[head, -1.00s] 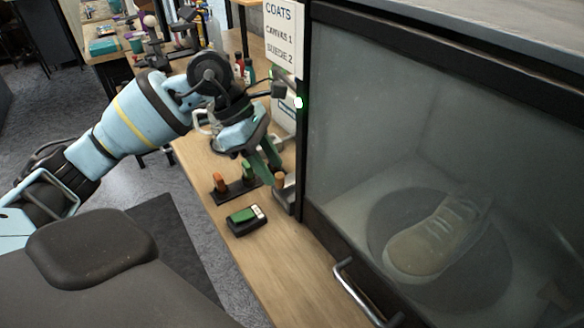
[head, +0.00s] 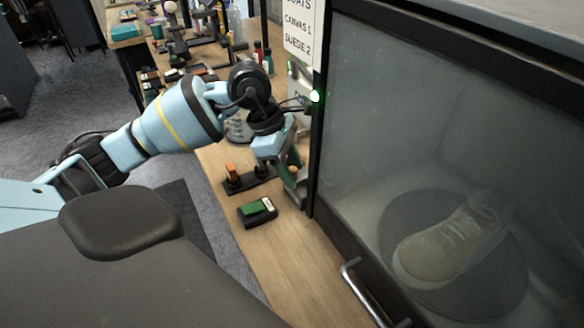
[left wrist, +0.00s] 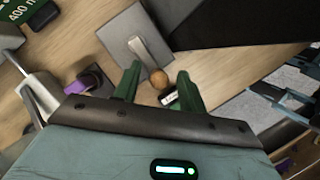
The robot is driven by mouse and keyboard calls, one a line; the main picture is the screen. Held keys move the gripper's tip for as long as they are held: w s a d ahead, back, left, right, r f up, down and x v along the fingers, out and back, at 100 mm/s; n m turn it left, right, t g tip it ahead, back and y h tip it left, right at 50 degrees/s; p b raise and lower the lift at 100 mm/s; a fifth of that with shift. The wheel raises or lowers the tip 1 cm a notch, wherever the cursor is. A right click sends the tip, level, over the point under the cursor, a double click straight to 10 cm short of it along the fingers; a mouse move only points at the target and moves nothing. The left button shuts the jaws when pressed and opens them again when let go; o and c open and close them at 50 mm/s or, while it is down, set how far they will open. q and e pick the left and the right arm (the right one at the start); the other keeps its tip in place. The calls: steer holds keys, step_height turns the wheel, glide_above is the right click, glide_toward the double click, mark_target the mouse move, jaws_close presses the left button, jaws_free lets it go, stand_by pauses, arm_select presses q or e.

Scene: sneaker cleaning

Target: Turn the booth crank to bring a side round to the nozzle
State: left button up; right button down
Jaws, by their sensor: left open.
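The booth crank shows in the left wrist view as a metal arm with a round wooden knob (left wrist: 159,78), beside a grey square plate (left wrist: 120,32). My left gripper (left wrist: 159,72) is open, with its green fingers on either side of the knob; I cannot tell whether they touch it. In the head view my left gripper (head: 285,160) is at the crank beside the booth's left edge and hides part of it. Behind the booth (head: 325,150) window a beige shoe (head: 445,250) sits on a dark round turntable (head: 388,225), its toe toward the lower left. The nozzle cannot be made out. My right gripper is out of view.
A dark rack with an orange-handled tool (head: 231,172) stands left of my gripper. A black and green device (head: 257,211) lies nearer on the bench. A metal door handle (head: 362,290) juts from the booth front. A coats sign (head: 303,35) hangs above. Bottles stand farther back.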

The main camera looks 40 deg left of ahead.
arm_select(q)
steer(key=shift+w+d+f, duration=0.1)
steer(key=shift+d+f, duration=0.05)
steer(key=shift+f, duration=0.15)
jaws_close()
